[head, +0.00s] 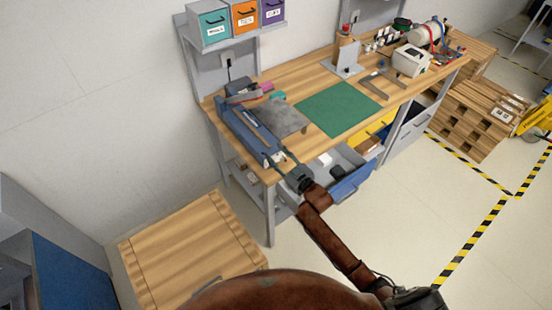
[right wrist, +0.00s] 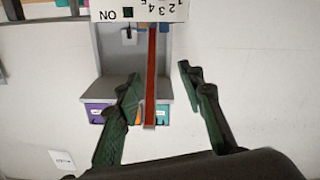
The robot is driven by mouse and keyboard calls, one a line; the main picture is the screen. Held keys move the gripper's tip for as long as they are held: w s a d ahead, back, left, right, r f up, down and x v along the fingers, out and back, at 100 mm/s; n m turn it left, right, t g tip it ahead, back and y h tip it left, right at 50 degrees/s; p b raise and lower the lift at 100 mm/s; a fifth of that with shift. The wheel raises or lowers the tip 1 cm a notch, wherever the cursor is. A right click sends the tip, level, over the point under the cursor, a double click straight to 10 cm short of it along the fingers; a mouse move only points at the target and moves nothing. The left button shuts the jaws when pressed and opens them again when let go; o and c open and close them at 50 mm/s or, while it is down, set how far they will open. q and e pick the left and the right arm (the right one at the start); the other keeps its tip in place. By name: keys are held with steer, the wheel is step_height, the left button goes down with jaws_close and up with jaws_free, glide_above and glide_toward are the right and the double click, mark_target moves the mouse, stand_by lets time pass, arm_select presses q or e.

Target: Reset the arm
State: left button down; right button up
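My right gripper (head: 288,163) is at the front left edge of the wooden workbench, by the near end of a long blue-grey device (head: 247,134). In the right wrist view my right gripper (right wrist: 162,84) has its two green-black fingers spread wide apart. A red bar (right wrist: 151,75) shows between the fingers, running down from a white panel with upside-down "ON" and digits (right wrist: 140,10). No contact between bar and fingers is visible. My left gripper is not in view.
The workbench (head: 295,90) carries a green mat (head: 338,109), a grey cloth-like item (head: 284,117) and a white box-shaped machine (head: 411,61). A blue drawer (head: 352,184) stands out below the bench.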

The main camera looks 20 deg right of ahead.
stand_by(0.5)
steer(key=s+d+f+m+g+h, duration=0.3)
steer(key=s+d+f+g, duration=0.15)
steer(key=s+f, duration=0.5)
steer(key=s+d+f+m+g+h, duration=0.1)
steer(key=s+d+f+g, duration=0.15)
steer(key=s, duration=0.95)
steer(key=s+d+f+m+g+h, duration=0.2)
steer(key=s+d+g, duration=0.2)
steer(key=s, duration=0.7)
steer(key=s+d+f+m+g+h, duration=0.1)
steer(key=s+d+f+g, duration=0.2)
steer(key=s, duration=0.9)
step_height(320, 180, down, 30)
steer(key=s+r, duration=0.1)
steer(key=s, duration=0.1)
steer(key=s+f+n+g+b, duration=0.1)
steer(key=s+f+g, duration=0.1)
steer(key=s+f, duration=1.6)
steer(key=shift+s+a+f+y+b, duration=0.3)
steer(key=shift+s+f, duration=0.1)
steer(key=shift+f, duration=0.15)
steer(key=shift+c, duration=0.3)
